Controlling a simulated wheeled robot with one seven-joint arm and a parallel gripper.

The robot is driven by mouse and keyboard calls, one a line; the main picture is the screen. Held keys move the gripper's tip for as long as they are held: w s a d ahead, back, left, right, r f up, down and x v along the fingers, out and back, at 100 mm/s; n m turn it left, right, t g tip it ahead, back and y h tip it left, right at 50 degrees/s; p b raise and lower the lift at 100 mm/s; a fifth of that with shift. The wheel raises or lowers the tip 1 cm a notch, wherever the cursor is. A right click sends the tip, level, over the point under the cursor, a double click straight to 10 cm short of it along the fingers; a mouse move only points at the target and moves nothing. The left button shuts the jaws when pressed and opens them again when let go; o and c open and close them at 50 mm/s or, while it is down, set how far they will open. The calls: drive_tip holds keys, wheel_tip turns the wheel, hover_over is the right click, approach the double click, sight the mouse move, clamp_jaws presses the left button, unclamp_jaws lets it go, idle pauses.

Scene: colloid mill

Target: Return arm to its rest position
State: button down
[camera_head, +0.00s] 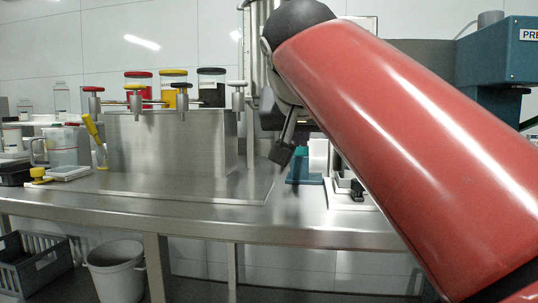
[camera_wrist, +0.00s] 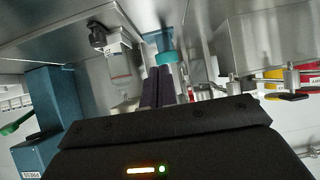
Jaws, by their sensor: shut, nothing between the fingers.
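My red arm link (camera_head: 410,140) crosses the right half of the head view, raised over the steel bench. Part of my gripper (camera_head: 281,153) shows as a small dark shape past the link's upper end, above the bench; its fingers are not clear there. In the wrist view the two dark fingers of my gripper (camera_wrist: 158,72) stand close together, shut and empty. The red link hides the part of the bench behind it.
The steel bench (camera_head: 100,203) carries a steel housing (camera_head: 170,145) with red and yellow valve handles. Jars, a jug (camera_head: 63,148) and a yellow-handled tool stand left. A blue machine (camera_head: 495,50) is at right. A grey bin (camera_head: 116,275) and crate (camera_head: 32,268) are below.

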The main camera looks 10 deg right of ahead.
drive_tip(key=s+f+n+g+y+p, duration=0.1)
drive_tip(key=s+f+p, duration=0.1)
drive_tip(key=s+f, duration=0.4)
drive_tip(key=s+d+f+n+g+y+p, duration=0.1)
drive_tip(key=s+f, duration=0.5)
drive_tip(key=f, duration=1)
drive_tip(key=s+f+n+g+y+p, duration=0.1)
drive_tip(key=s+f+g+p, duration=0.1)
drive_tip(key=s+f, duration=0.4)
wheel_tip(320, 180, down, 5)
drive_tip(key=shift+d+f+n+g+p, duration=0.2)
drive_tip(key=shift+d+n+g+p, duration=0.15)
drive_tip(key=shift+g, duration=0.35)
